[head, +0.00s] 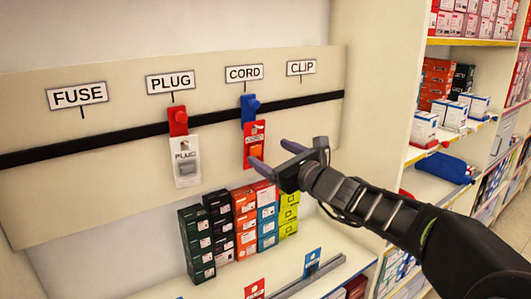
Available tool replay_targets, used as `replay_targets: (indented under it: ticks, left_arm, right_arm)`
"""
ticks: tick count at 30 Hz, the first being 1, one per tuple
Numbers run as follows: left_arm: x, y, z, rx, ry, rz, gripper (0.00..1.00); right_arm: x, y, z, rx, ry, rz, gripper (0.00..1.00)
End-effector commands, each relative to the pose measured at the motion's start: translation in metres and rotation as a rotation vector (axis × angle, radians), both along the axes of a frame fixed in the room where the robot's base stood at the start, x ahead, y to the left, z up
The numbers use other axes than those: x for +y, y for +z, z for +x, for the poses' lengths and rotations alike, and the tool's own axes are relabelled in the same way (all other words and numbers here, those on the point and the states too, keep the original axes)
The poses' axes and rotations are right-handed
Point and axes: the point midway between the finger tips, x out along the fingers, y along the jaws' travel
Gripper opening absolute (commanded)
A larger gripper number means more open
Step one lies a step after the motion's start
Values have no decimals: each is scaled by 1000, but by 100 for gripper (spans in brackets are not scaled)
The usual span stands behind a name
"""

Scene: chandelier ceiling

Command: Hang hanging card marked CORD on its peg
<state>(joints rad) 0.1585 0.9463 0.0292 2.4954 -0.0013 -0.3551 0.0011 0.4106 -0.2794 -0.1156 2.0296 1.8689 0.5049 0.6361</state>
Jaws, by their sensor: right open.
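A red card (254,139) hangs just under the blue peg (250,109) below the CORD label (244,73). Its small print looks like CORD. Its top meets the peg, but I cannot make out the hole. My right gripper (268,153) is open, its arm coming in from the right. One purple fingertip overlaps the card's lower edge in the picture and the other is to the right of the card; I cannot tell whether they touch it. My left gripper is not in view.
A white PLUG card (185,160) hangs under a red peg (178,121). FUSE (77,95) and CLIP (301,68) label spots hold no card. Stacked coloured boxes (245,222) stand below the board. A red card (255,289) and a blue card (312,259) stand at the shelf front.

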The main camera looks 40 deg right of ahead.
Motion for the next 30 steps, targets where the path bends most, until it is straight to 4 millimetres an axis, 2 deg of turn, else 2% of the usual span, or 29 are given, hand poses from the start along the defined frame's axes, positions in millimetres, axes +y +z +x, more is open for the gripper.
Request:
replay_targets:
  ticks: [3,9,30]
  left_arm:
    - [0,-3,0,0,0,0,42]
    - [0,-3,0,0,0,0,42]
    - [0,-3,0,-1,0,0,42]
  right_arm:
    - [1,1,-21,-3,0,-1,79]
    - [2,1,-38,-1,0,0,79]
    - [2,0,-38,0,0,0,79]
